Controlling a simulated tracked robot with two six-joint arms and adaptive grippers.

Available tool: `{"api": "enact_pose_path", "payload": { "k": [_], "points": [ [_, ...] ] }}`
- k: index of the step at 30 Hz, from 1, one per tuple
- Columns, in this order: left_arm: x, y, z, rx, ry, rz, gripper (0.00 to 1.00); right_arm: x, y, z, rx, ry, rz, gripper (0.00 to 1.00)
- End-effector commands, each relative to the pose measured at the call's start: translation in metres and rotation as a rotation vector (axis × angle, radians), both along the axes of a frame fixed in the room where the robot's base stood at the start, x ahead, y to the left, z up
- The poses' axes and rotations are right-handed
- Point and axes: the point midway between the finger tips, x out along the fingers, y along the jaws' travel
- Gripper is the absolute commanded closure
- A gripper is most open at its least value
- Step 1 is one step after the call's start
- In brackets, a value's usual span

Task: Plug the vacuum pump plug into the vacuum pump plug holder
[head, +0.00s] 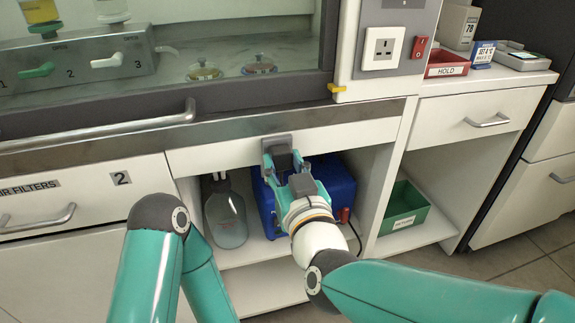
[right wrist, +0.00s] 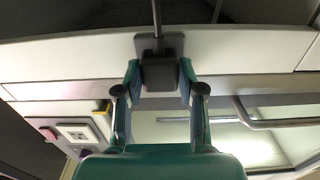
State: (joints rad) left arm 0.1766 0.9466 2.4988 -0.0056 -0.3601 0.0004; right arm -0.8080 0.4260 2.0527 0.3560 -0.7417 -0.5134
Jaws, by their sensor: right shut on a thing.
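My right gripper (right wrist: 159,82) is shut on a dark block-shaped plug (right wrist: 160,72), one finger on each side. In the head view the right gripper (head: 288,163) is in front of the white panel under the counter, with the plug (head: 283,160) between its fingertips. The plug is up against a grey square holder plate (head: 269,144) on that panel. The plate also shows in the right wrist view (right wrist: 146,42), directly behind the plug. How deep the plug sits in the holder cannot be told. My left gripper is out of view; only its arm shows.
A blue pump box (head: 338,185) and a glass bottle (head: 226,215) stand on the open shelf below. A green bin (head: 403,208) is to the right. A wall socket (head: 383,48) with a red switch (head: 420,47) is above the counter.

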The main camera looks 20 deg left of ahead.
Motion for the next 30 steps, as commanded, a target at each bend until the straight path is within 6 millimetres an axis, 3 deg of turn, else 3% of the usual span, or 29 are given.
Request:
{"api": "enact_pose_path", "payload": {
  "k": [6,7,12,23,30],
  "points": [
    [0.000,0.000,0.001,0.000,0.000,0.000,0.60,0.004,0.003,0.000,0.000,0.000,0.000,1.00],
    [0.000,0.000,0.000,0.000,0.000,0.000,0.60,0.004,0.002,0.000,0.000,0.000,0.000,0.57],
    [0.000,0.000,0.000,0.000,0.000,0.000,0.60,0.003,0.002,0.000,0.000,0.000,0.000,0.32],
    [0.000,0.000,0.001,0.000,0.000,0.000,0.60,0.001,0.000,0.000,0.000,0.000,0.000,0.32],
    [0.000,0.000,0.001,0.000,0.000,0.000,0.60,-0.025,-0.017,0.000,0.001,-0.001,0.002,0.32]
  ]
}}
